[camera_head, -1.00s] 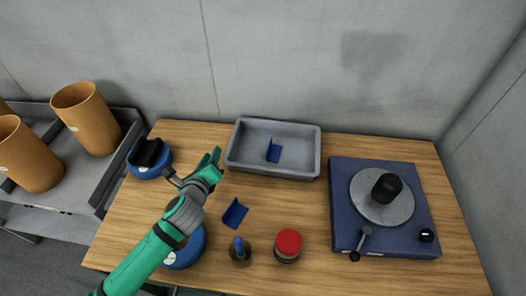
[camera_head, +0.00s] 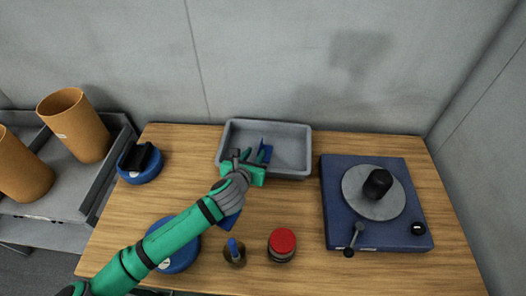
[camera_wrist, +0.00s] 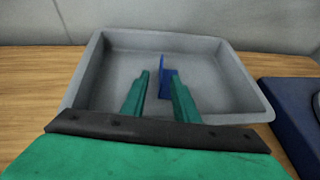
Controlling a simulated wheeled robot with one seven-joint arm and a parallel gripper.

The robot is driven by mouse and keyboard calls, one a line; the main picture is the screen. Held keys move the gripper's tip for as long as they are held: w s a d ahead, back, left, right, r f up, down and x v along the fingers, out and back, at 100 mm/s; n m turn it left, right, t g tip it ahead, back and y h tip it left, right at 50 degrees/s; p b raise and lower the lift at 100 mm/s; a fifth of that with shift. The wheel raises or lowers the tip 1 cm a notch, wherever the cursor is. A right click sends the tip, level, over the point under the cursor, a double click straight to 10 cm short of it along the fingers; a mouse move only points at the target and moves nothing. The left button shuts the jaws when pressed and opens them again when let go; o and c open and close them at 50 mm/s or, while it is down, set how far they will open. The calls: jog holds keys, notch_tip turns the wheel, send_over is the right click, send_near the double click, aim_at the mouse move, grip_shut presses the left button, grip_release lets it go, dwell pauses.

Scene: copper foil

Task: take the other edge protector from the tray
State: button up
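A grey tray (camera_head: 292,134) stands at the back middle of the wooden table. One blue edge protector (camera_head: 265,152) stands in it; the wrist view shows this blue angle piece (camera_wrist: 168,82) just beyond my fingertips. My gripper (camera_head: 255,156) is over the tray's near left part, and in the wrist view its green fingers (camera_wrist: 160,86) are apart with nothing visible between them. Whether a finger touches the protector I cannot tell. Another blue edge protector (camera_head: 230,219) lies on the table in front of the tray, partly hidden by my arm.
A blue turntable device (camera_head: 335,205) with a lever stands right of the tray. A red-capped jar (camera_head: 282,242) and a small blue-topped bottle (camera_head: 235,253) stand at the front. Blue round items (camera_head: 140,172) are at left, with orange cylinders (camera_head: 75,125) on a grey rack beyond.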

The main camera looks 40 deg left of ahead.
aim_at(268, 149)
jog(key=shift+x, duration=2.5)
jog(key=shift+d, duration=0.1)
grip_shut()
